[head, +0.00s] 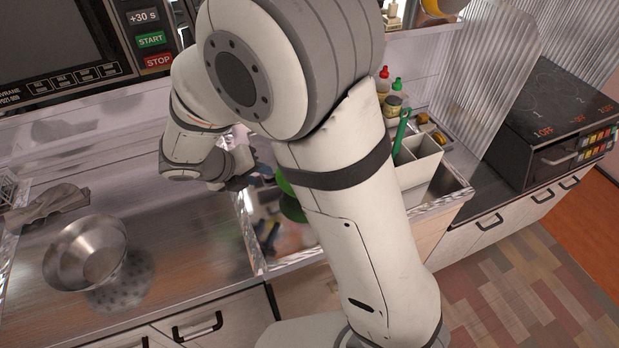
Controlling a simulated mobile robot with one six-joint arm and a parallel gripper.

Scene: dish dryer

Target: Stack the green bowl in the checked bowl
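A green rounded piece (291,207), which looks like the green bowl, shows at the left edge of my arm, over the metal sink or tray area. Most of it is hidden behind the arm, so I cannot tell whether it is held or resting. My gripper (258,176) is beside it on the left, small and partly hidden by my own wrist. Its fingers cannot be made out clearly. I cannot see a checked bowl; my arm covers much of the middle of the view.
A steel bowl (85,252) stands on the metal counter (185,255) at left, near a crumpled grey cloth (50,203). A white caddy (418,165) with a green-handled tool, several bottles and a ribbed clear panel (492,85) are at right. Counter space right of the steel bowl is clear.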

